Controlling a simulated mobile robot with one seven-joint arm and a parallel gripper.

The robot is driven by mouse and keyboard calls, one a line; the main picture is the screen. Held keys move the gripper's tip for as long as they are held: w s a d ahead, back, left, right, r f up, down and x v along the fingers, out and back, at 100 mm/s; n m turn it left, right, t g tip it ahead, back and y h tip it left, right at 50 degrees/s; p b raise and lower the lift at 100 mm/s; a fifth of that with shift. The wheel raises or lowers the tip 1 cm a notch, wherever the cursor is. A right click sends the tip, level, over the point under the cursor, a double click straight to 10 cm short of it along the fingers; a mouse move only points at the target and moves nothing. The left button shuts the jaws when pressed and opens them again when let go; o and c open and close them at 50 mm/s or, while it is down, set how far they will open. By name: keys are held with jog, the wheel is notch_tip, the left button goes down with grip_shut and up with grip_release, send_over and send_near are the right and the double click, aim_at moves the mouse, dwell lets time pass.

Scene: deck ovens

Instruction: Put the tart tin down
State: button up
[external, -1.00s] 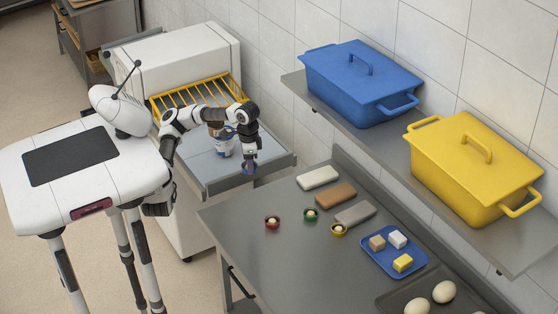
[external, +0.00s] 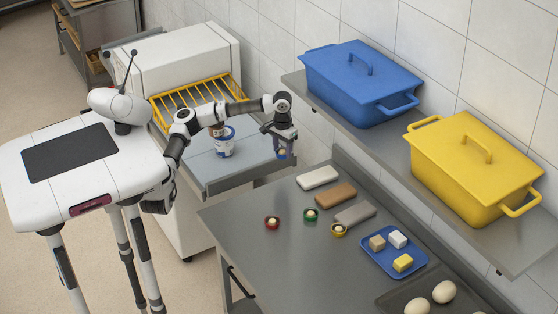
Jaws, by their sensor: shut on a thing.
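My gripper (external: 282,150) is shut on a small blue tart tin (external: 281,155) with a pale filling. It holds the tin in the air, near the right edge of the pulled-out grey surface (external: 225,160) and the back left of the steel table (external: 260,215). Three similar tins sit on the table: a red one (external: 272,222), a green one (external: 310,215) and a yellow one (external: 338,230). My fingers hide part of the held tin.
White, brown and grey blocks (external: 335,194) lie behind the tins. The table's front left is clear.

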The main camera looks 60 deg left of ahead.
jog(key=w+a+r+n+p, duration=0.1)
jog(key=w+a+r+n, duration=0.1)
jog(key=a, duration=0.3)
jog(key=w+a+r+n+p, duration=0.1)
jog(key=w+a, duration=0.1)
jog(key=a, duration=0.4)
jog(key=s+a+r+n+p, duration=0.1)
jog(key=s+a+r+n, duration=0.1)
jog(key=a, duration=0.7)
jog(key=s+a+r+n+p, duration=0.2)
jog(key=a+n, duration=0.1)
jog(key=a, duration=0.5)
jog(key=s+a+r+n+p, duration=0.1)
jog(key=s+a+r+n, duration=0.15)
jog(key=a, duration=0.65)
notch_tip(320, 180, down, 15)
jog(key=shift+w+a+r+b, duration=0.1)
jog(key=shift+a+r+b, duration=0.05)
jog(key=shift+b, duration=0.15)
jog(key=shift+f+p, duration=0.65)
jog(key=shift+f, duration=1.85)
jog(key=shift+f, duration=0.2)
jog(key=o, duration=1)
jog(key=shift+c, duration=0.2)
